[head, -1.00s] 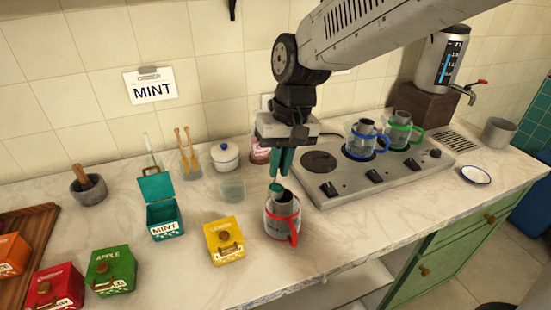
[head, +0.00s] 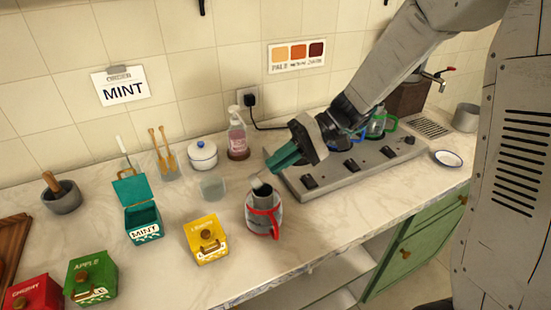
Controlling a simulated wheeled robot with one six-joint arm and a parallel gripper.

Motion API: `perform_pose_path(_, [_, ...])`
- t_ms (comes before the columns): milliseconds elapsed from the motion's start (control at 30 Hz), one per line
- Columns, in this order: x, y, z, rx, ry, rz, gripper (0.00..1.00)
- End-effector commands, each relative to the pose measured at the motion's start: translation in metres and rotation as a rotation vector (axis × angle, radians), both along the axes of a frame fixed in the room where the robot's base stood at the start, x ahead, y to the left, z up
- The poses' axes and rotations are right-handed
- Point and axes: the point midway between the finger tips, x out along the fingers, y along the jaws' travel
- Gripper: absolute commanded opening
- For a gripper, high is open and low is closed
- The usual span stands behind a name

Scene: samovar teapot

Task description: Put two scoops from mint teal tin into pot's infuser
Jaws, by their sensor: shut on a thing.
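The open mint teal tin (head: 143,222) stands on the counter at left, its lid tipped back and a MINT label on its front. The red-handled pot (head: 266,222) stands upright at the middle, with the grey metal infuser (head: 266,194) in its mouth. My gripper (head: 272,167) is tilted sideways just above and right of the pot, its teal fingers pointing left and down. It is shut on a scoop, mostly hidden by the fingers; a small pale end (head: 257,183) shows at the infuser's mouth. I cannot tell whether the scoop holds tea.
A yellow tin (head: 206,240) stands left of the pot, with a small clear glass (head: 212,187) behind. A white lidded jar (head: 202,156) and soap bottle (head: 237,138) are near the wall. The stove (head: 335,175) with blue- and green-handled pots lies right.

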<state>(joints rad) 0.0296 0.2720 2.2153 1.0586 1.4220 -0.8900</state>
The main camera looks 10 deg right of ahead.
Motion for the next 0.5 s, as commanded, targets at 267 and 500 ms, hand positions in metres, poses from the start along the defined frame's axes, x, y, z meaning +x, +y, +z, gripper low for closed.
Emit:
perform_pose_path(267, [-0.004,0.01,0.01,-0.178,-0.06,0.006,0.0])
perform_pose_path(500, [-0.007,0.021,0.021,-0.387,-0.13,0.008,0.0])
